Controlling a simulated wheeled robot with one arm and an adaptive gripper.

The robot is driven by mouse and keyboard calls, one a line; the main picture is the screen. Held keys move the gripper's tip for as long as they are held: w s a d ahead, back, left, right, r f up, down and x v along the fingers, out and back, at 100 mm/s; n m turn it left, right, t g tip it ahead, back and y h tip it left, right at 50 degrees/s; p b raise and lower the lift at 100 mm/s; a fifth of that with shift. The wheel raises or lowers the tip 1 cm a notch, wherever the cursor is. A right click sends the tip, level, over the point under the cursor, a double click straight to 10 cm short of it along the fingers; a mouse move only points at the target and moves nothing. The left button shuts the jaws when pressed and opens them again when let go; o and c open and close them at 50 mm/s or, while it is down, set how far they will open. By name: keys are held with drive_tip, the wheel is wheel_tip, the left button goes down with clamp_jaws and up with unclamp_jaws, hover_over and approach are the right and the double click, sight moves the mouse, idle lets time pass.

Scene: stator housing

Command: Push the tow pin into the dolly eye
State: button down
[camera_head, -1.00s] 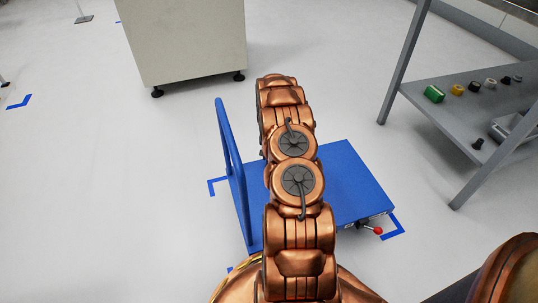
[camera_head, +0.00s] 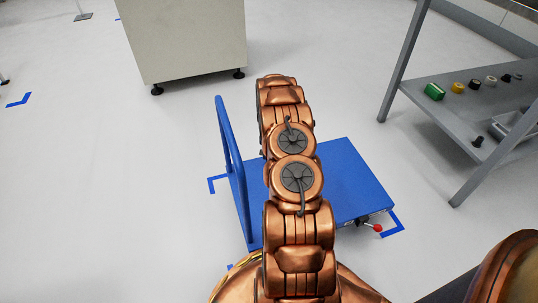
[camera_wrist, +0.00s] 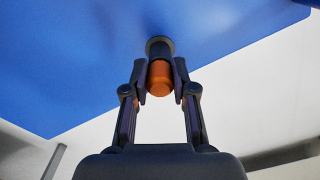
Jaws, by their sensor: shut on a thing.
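The tow pin, an orange cylinder (camera_wrist: 160,80), stands between my gripper's fingers (camera_wrist: 161,70) in the wrist view. My gripper is shut on it. A dark round part (camera_wrist: 159,46) meets the pin's far end, against the blue dolly (camera_wrist: 90,75). I cannot tell whether that dark part is the dolly eye or the pin's collar, nor how deep the pin sits. In the head view the blue dolly (camera_head: 352,185) stands on the floor with its upright handle (camera_head: 231,165) at left.
A red ball knob (camera_head: 378,228) sticks out at the dolly's near right edge. A grey shelf rack (camera_head: 460,125) with several small parts stands at right. A pale cabinet (camera_head: 188,40) stands behind the dolly. The floor at left is open, with blue corner marks.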

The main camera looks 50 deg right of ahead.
drive_tip(key=c, duration=0.9)
unclamp_jaws()
drive_tip(key=shift+o, duration=0.5)
drive_tip(key=shift+o, duration=1)
drive_tip(key=shift+r+p, duration=0.85)
drive_tip(key=shift+r, duration=1.4)
wheel_tip(320, 180, up, 12)
